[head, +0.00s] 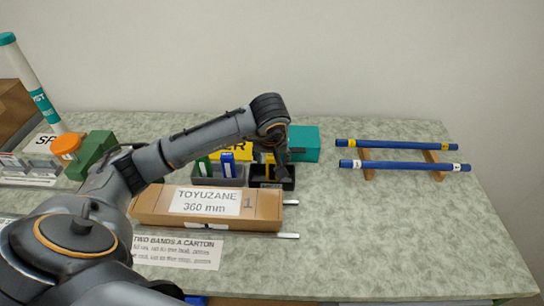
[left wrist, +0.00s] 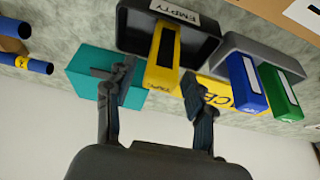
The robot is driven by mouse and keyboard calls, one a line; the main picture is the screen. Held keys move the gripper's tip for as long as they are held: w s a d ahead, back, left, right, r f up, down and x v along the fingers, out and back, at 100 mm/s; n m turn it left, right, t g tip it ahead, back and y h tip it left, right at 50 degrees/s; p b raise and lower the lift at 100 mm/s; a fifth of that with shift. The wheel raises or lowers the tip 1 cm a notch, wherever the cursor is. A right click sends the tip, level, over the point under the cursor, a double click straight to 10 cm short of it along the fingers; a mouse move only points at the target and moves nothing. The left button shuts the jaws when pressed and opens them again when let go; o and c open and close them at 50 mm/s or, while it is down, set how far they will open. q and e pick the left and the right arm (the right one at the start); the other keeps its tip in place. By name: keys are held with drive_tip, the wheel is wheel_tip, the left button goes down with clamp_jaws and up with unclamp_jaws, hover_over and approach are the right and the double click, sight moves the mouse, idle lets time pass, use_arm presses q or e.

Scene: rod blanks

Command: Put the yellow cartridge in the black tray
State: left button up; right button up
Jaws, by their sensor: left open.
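The yellow cartridge (head: 269,166) stands in the black tray (head: 288,182), partly hidden by my left arm's end in the head view. In the left wrist view the yellow cartridge (left wrist: 163,58) rises from the black tray (left wrist: 208,50), which bears an EMPTY label. My left gripper (left wrist: 157,78) is open, its two fingers on either side of the cartridge's near end, with visible gaps. In the head view the left gripper (head: 281,157) is just above the tray. My right gripper is not in view.
A grey tray (head: 205,182) with blue and green cartridges stands left of the black tray. A teal box (head: 304,143) is behind it. A long carton (head: 150,207) lies in front. Blue rods (head: 400,165) rest on wooden supports at right. The table's right front is clear.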

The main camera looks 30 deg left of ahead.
use_arm(q)
drive_tip(key=v, duration=1.2)
drive_tip(key=shift+w+r, duration=0.1)
drive_tip(key=shift+r, duration=0.05)
